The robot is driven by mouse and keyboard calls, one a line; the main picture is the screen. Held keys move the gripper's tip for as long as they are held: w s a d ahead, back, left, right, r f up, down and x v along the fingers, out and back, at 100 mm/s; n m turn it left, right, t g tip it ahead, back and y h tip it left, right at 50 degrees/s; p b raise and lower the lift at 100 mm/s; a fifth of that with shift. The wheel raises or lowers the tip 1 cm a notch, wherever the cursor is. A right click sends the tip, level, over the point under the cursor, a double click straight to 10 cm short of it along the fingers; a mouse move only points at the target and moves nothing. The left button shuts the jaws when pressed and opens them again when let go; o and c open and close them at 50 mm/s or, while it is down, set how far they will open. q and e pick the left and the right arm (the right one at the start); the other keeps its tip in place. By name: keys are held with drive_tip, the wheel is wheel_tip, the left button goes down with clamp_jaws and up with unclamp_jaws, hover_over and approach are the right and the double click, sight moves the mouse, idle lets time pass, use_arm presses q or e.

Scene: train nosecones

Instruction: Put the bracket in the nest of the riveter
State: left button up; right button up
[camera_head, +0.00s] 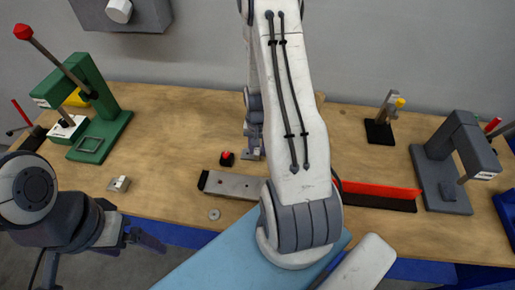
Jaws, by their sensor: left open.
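A small metal piece (119,184), which looks like the bracket, lies on the table at the left. A green hand press (108,112) with a red-knobbed lever stands at the back left, with a pale-edged frame on its base. A dark grey press (455,150) with a lever stands at the right. I cannot tell for certain which one is the riveter. My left gripper (132,241) is open and empty, in front of the table's near edge, below the metal piece. My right gripper (252,150) points down over the middle of the table, partly hidden by my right arm; its fingers are unclear.
A metal bar (232,185), a washer (214,214) and a small red-topped block (227,158) lie mid-table. A red strip (380,189) is right of my arm. A small dark-based fixture (380,130) stands behind it. Bare wood (165,150) shows right of the green press.

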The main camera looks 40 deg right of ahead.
drive_tip(key=shift+o, duration=0.3)
drive_tip(key=shift+r, duration=0.1)
drive_tip(key=shift+r, duration=0.55)
wheel_tip(320, 180, up, 11)
drive_tip(key=b, duration=0.2)
drive_tip(key=w+a+r+n, duration=0.1)
drive_tip(key=a+r+n, duration=0.3)
drive_tip(key=a, duration=0.6)
drive_tip(key=s+a+r+n, duration=0.3)
drive_tip(key=a+n, duration=0.2)
drive_tip(key=a, duration=0.6)
drive_tip(key=s+a+r+n+y, duration=0.1)
drive_tip(key=s+a+r+n, duration=0.2)
drive_tip(key=s+a+n, duration=0.5)
drive_tip(key=s+a, duration=0.2)
drive_tip(key=s, duration=0.4)
